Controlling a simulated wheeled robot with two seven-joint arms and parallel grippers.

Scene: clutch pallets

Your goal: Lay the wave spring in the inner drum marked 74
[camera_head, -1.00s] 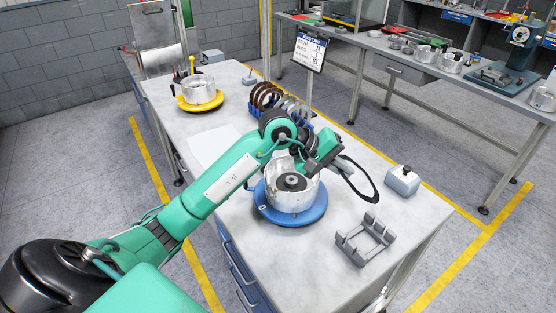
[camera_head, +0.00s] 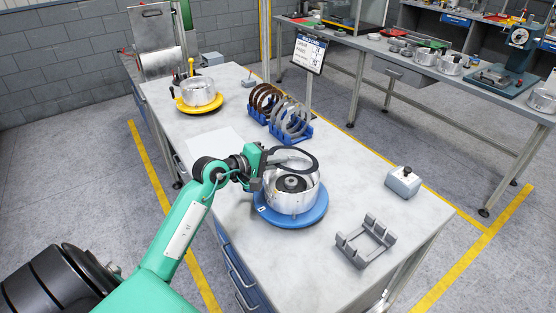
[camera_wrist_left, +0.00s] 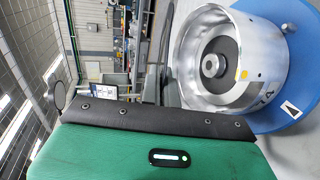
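The wave spring appears as a thin dark ring (camera_head: 316,157), held tilted above the near silver drum (camera_head: 291,200). My left gripper (camera_head: 272,157) is shut on the ring's left side, above the drum's back left rim. The drum stands open side up on a blue round base (camera_head: 290,219), with a dark disc and a hub inside. The left wrist view shows this drum (camera_wrist_left: 190,60) with a mark that looks like 74 on its wall, a yellow dot and the blue base (camera_wrist_left: 300,60). The fingertips are hidden in that view. My right gripper is in neither view.
Another silver drum (camera_head: 199,95) stands on a yellow base (camera_head: 199,107) at the back left. Blue racks (camera_head: 290,133) hold brown and grey rings behind the near drum. A grey cradle (camera_head: 365,241) and a grey box (camera_head: 402,183) stand to the right.

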